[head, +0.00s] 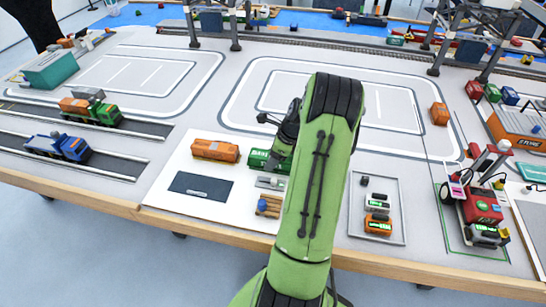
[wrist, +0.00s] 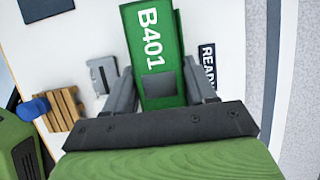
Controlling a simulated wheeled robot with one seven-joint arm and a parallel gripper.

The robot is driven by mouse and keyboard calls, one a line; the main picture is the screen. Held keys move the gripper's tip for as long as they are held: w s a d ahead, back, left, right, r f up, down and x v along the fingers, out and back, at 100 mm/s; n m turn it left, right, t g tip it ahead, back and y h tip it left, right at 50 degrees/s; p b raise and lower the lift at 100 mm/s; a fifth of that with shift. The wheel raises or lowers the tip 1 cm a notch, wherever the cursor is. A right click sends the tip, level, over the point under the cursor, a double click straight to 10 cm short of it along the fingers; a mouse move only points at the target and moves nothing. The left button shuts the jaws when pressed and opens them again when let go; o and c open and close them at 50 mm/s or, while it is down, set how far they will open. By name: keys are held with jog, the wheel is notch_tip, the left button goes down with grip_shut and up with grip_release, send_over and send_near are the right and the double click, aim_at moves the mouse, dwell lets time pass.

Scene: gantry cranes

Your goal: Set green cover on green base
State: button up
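The green cover (wrist: 158,45), a green block marked B401 with a dark square opening, lies between my gripper's fingers in the wrist view. In the head view the green cover (head: 261,160) is partly hidden by my arm, on a white sheet. My gripper (wrist: 161,75) has one finger close along each side of the cover. I cannot tell whether the fingers press on it. Which thing is the green base is unclear; small black pieces with green labels (head: 377,205) sit on a tray right of my arm.
An orange block (head: 215,150) lies left of the cover. A dark plate (head: 200,187), a grey bracket (wrist: 104,75) and a small wooden pallet (wrist: 63,108) are close by. Trucks (head: 91,110) stand on the left lanes. A red machine (head: 482,205) stands at the right. Marked lanes behind are mostly clear.

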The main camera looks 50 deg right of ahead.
jog(key=o, duration=0.3)
jog(key=shift+o, duration=0.2)
jog(key=shift+r, duration=0.15)
jog(key=p+v, duration=0.4)
jog(key=v, duration=0.8)
jog(key=w+a+r+n+h, duration=0.1)
jog(key=w+a+r+n, duration=0.1)
jog(key=a+r+n, duration=0.4)
jog(key=w+a+r+n+g, duration=0.1)
jog(key=w+a+r+n, duration=0.15)
jog(key=a, duration=0.55)
jog(key=w+a+r+n+h, duration=0.1)
jog(key=a+r+n, duration=0.2)
jog(key=a+n, duration=0.3)
jog(key=s+a+r+n+t, duration=0.2)
jog(key=s+a+n, duration=1.1)
jog(key=a+n, duration=0.3)
jog(key=shift+s+a+r+n, duration=0.3)
jog(key=shift+r+n, duration=0.05)
jog(key=shift+n, duration=0.1)
